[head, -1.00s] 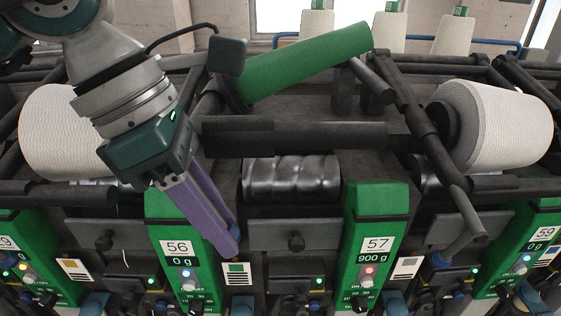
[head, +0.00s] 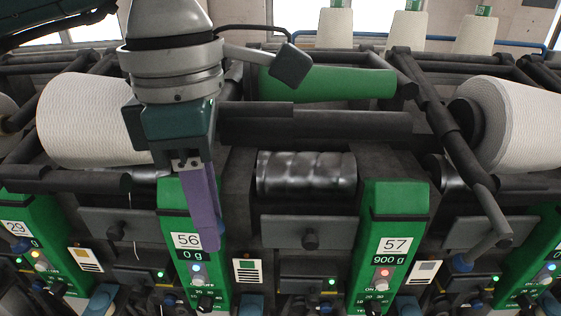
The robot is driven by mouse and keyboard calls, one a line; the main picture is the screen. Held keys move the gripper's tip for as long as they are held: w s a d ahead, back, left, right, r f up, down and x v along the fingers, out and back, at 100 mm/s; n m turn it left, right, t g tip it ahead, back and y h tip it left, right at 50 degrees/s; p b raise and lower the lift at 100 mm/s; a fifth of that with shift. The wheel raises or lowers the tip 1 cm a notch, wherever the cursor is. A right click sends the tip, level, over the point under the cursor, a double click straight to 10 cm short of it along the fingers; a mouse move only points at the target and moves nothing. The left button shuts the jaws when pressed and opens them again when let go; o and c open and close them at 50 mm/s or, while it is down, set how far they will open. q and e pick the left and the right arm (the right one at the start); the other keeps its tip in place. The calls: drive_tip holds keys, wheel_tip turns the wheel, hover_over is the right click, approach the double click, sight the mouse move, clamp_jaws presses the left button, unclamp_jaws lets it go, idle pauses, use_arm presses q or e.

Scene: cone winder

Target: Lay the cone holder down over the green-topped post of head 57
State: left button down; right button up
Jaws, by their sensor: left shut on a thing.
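The cone holder shows as a dark bar (head: 350,125) above the ribbed metal drum (head: 305,172), left of head 57. A bare green tube (head: 330,86) lies nearly level behind the bar. The green-topped post of head 57 (head: 396,195) stands right of the drum; its display reads 900 g, with a red light above its knobs. My left gripper (head: 207,240) points down in front of the post of head 56, left of the drum. My right gripper is not in view.
White cones lie to the left (head: 85,120) and right (head: 530,125). A dark slanting arm (head: 450,130) stands right of head 57's post. The post of head 56 (head: 178,205) is close behind my fingers. Several cones stand on the back shelf.

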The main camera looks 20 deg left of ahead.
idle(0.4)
use_arm(q)
drive_tip(key=c, duration=0.9)
unclamp_jaws()
drive_tip(key=shift+o, duration=0.2)
wheel_tip(320, 180, up, 9)
drive_tip(key=b, duration=0.4)
drive_tip(key=shift+a, duration=0.15)
drive_tip(key=shift+r, duration=0.5)
